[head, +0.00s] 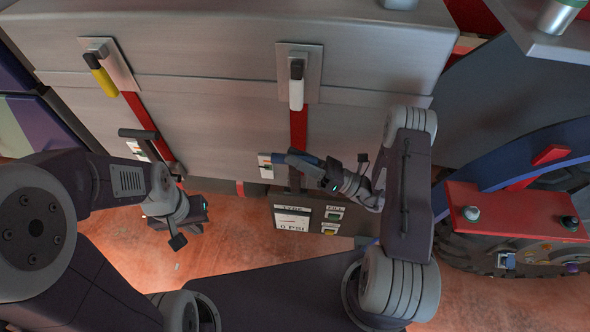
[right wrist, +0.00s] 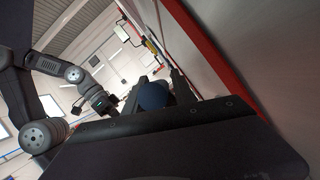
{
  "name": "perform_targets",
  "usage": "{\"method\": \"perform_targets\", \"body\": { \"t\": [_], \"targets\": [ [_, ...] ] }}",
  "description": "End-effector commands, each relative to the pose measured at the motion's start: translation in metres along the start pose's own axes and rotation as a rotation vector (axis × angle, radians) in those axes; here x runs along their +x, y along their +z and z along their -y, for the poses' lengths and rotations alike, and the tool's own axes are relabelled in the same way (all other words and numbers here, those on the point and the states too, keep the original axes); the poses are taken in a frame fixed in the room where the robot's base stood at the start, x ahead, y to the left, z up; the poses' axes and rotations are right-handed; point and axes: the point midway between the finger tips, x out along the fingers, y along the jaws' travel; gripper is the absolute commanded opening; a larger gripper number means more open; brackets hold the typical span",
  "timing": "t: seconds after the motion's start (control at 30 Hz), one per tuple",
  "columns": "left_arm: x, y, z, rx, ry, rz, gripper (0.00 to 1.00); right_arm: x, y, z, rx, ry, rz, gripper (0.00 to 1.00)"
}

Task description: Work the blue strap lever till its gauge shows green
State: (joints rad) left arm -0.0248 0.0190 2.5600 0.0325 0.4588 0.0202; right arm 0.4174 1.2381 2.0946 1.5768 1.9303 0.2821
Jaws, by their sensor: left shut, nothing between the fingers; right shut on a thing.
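In the right wrist view the blue handle's rounded end (right wrist: 153,96) shows between the fingers. My left gripper (head: 183,222) is shut and empty, low at the left, apart from the truck.
A yellow-handled latch (head: 102,78) and a white-handled latch (head: 297,88) sit higher on the box. A dark lever (head: 140,134) is on the left strap. A tyre panel reading 6 PSI (head: 292,218) is below. A red tray (head: 515,212) and wheel are at right.

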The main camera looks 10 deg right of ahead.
Motion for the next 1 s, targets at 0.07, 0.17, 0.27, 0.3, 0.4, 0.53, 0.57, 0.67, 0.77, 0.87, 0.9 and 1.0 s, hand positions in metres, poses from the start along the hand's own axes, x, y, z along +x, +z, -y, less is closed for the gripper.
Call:
{"method": "perform_targets", "body": {
  "t": [0.07, 0.17, 0.27, 0.3, 0.4, 0.53, 0.57, 0.67, 0.77, 0.87, 0.9, 1.0],
  "targets": [
    [-0.004, 0.000, 0.000, 0.000, 0.000, 0.000, 0.00, 0.003, 0.007, 0.007, 0.034, -0.013, 0.002, 0.00],
    [-0.005, -0.001, 0.000, 0.000, 0.000, 0.000, 0.00, 0.004, 0.011, 0.016, 0.075, -0.029, 0.002, 0.00],
    [-0.006, -0.001, 0.000, 0.000, 0.000, 0.000, 0.00, 0.005, 0.013, 0.022, 0.103, -0.042, 0.001, 0.00],
    [-0.006, -0.001, 0.000, 0.000, 0.000, 0.000, 0.00, 0.006, 0.013, 0.024, 0.113, -0.046, 0.001, 0.00],
    [-0.006, -0.001, 0.000, 0.000, 0.000, 0.000, 0.00, 0.006, 0.015, 0.027, 0.128, -0.051, 0.000, 0.00],
    [-0.006, -0.001, 0.000, 0.000, 0.000, 0.000, 0.00, 0.006, 0.015, 0.029, 0.136, -0.055, 0.000, 0.00],
    [-0.006, -0.001, 0.000, 0.000, 0.000, 0.000, 0.00, 0.006, 0.015, 0.029, 0.137, -0.055, 0.000, 0.00],
    [-0.006, -0.001, 0.000, 0.000, 0.000, 0.000, 0.00, 0.006, 0.015, 0.029, 0.138, -0.056, -0.001, 0.00],
    [-0.006, -0.001, 0.000, 0.000, 0.000, 0.000, 0.00, 0.006, 0.014, 0.029, 0.138, -0.056, -0.001, 0.00],
    [-0.006, -0.001, 0.000, 0.000, 0.000, 0.000, 0.00, 0.006, 0.014, 0.029, 0.138, -0.056, -0.001, 0.37],
    [-0.006, -0.001, 0.000, 0.000, 0.000, 0.000, 0.00, 0.006, 0.014, 0.029, 0.138, -0.056, -0.001, 0.47],
    [-0.006, -0.001, 0.000, 0.000, 0.000, 0.000, 0.00, 0.006, 0.014, 0.029, 0.137, -0.055, -0.001, 0.47]
  ]
}}
